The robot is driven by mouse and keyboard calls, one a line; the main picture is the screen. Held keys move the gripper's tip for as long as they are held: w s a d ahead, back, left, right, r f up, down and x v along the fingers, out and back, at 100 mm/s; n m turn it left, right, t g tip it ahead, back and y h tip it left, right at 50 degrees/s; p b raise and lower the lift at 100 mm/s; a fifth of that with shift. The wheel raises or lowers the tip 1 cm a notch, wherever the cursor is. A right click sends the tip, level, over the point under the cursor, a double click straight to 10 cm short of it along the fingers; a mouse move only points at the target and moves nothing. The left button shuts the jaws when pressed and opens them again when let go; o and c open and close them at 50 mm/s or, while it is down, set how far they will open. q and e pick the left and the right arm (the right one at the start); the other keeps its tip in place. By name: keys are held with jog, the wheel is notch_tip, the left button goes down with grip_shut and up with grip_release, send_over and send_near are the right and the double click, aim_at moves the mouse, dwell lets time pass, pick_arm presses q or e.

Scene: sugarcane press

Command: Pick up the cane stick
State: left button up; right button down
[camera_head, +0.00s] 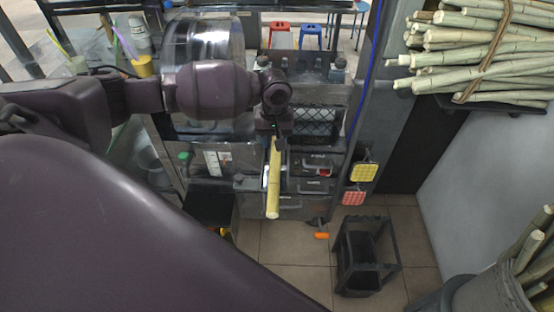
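A pale yellow-green cane stick (273,185) hangs below my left gripper (277,130), nearly upright in the picture, in front of the press machine. My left arm comes in from the left, and its gripper is shut on the upper end of the stick. The fingers are small and dark here, and they partly hide the stick's top. The stick's lower end is free, in front of the grey drawers (312,185). My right gripper is not in view.
A tied bundle of canes (480,50) lies on a shelf at the upper right. A bin (490,295) with more canes stands at the lower right. A dark step stool (366,255) stands on the tiled floor. Yellow (363,172) and red (353,198) pads hang beside the drawers.

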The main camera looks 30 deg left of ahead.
aim_at(276, 159)
pick_arm(q)
notch_tip(276, 159, down, 3)
jog(key=shift+f, duration=0.1)
jog(key=shift+d+f, duration=0.2)
jog(key=shift+f, duration=2.35)
grip_shut()
